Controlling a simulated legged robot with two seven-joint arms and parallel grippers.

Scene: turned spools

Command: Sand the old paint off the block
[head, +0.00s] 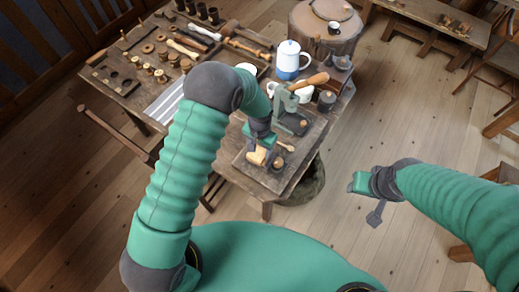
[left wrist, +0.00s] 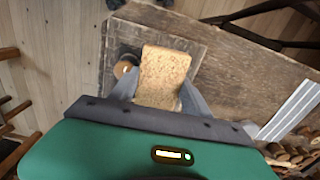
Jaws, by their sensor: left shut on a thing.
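My left gripper (head: 258,149) is over the front end of the workbench. It is shut on a tan, speckled, cork-like block (left wrist: 163,75), gripped between its two grey fingers in the left wrist view. The tan block (head: 257,157) also shows in the head view, just below the gripper, over a flat wooden board (head: 243,168). I cannot tell whether it touches the board. No old paint can be made out on it, and its underside is hidden. My right gripper (head: 365,187) hangs over the floor, clear of the bench; its jaws cannot be read.
A small round wooden piece (head: 279,162) stands close right of the tan block. A green metal device (head: 289,108) and a dark lidded pot (head: 326,101) stand behind.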

